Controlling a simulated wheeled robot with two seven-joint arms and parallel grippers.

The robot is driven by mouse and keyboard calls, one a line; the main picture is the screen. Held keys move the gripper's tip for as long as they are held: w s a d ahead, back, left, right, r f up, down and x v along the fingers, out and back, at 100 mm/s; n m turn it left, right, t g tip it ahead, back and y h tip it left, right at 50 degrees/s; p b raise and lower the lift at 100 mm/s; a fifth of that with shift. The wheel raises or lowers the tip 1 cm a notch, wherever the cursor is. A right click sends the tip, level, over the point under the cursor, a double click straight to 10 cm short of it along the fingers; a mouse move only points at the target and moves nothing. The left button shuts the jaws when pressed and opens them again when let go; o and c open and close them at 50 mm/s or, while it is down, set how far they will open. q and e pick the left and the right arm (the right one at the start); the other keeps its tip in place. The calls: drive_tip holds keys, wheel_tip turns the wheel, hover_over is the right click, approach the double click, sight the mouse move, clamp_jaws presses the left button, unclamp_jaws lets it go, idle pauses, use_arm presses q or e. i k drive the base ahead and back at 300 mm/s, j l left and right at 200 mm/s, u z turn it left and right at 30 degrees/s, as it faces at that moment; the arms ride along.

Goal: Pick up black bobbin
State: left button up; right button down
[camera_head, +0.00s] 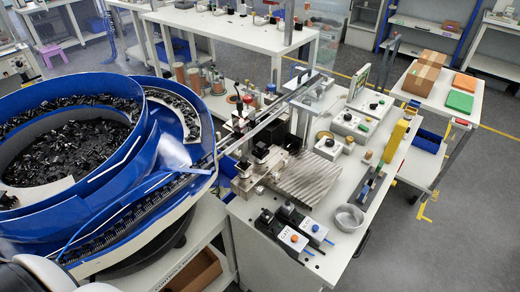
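I cannot single out a black bobbin for certain. Many small black parts (65,145) lie heaped in the big blue bowl (150,165) at the left, too small to tell apart. Several upright copper-brown and grey cylinders (195,78) stand on the surface behind the bowl. A small dark block (261,149) sits on the metal fixture in the middle of the workbench. Neither of my grippers shows in the head view, so nothing can be seen in their grasp.
The workbench (330,172) carries a ribbed metal plate (308,178), a grey round dish (348,218), black control boxes (305,225) and a yellow upright block (395,140). A metal rail (270,115) runs across it. Bare tabletop shows around the dish. Cardboard boxes (421,78) stand on a cart.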

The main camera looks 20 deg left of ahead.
sight(260, 151)
drive_tip(key=i+l+u, duration=0.1)
drive_tip(key=u, duration=0.35)
drive_tip(key=l+u, duration=0.25)
drive_tip(key=u, duration=0.15)
